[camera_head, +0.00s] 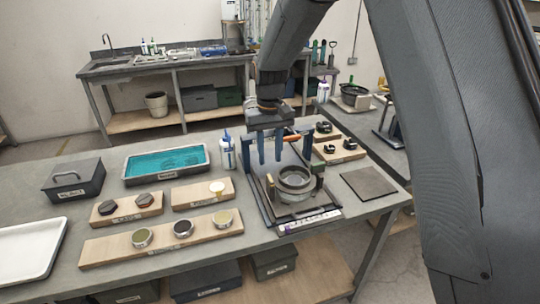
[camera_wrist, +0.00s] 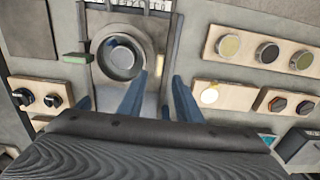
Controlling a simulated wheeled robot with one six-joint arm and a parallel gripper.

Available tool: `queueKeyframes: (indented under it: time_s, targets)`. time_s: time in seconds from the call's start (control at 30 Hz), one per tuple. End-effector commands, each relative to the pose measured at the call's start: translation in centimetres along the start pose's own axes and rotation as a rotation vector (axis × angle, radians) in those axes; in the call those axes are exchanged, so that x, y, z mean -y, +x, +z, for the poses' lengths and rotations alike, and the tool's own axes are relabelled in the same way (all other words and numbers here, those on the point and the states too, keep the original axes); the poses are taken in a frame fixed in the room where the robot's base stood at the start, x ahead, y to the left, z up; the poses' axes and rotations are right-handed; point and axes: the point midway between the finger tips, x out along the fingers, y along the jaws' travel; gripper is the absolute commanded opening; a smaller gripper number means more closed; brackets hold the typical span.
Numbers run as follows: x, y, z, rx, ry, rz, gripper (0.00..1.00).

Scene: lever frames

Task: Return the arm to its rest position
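My gripper (camera_head: 270,159) hangs from my arm above the back part of a dark fixture (camera_head: 270,212) on the bench. Its two blue fingers point down, with a clear gap between them in the wrist view (camera_wrist: 160,76), and nothing shows between them. A round metal ring or cup (camera_head: 295,183) sits in the fixture, in front of and below the fingers; it also shows in the wrist view (camera_wrist: 121,57). My arm is bent and reaches out over the bench from the upper right of the head view.
Wooden blocks with round pieces (camera_head: 162,236) stand left of the fixture. A teal-filled tray (camera_head: 130,174), a white bottle (camera_head: 228,158), a lidded grey box (camera_head: 76,186) and a white tray (camera_head: 25,252) share the bench. A flat dark plate (camera_head: 368,183) lies right of the fixture.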

Motion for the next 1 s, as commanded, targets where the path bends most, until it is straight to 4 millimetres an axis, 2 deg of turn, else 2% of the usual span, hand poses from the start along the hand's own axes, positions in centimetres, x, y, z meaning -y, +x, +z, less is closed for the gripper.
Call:
queueKeyframes:
  time_s: [0.17, 0.27, 0.37, 0.5, 0.7, 0.83, 1.0]
  targets:
    - [-0.5, 0.1, 0.6, -0.003, 0.008, 0.000, 0.31]
    - [-2.1, 0.4, 2.5, -0.013, 0.033, 0.000, 0.31]
    - [-4.4, 1.1, 6.0, -0.032, 0.073, 0.000, 0.31]
    - [-7.4, 2.6, 12.4, -0.064, 0.139, 0.003, 0.31]
    - [-9.7, 5.1, 21.0, -0.103, 0.219, 0.010, 0.31]
    - [-10.1, 6.2, 24.5, -0.117, 0.249, 0.014, 0.31]
    - [-10.2, 6.7, 26.1, -0.124, 0.261, 0.015, 0.31]
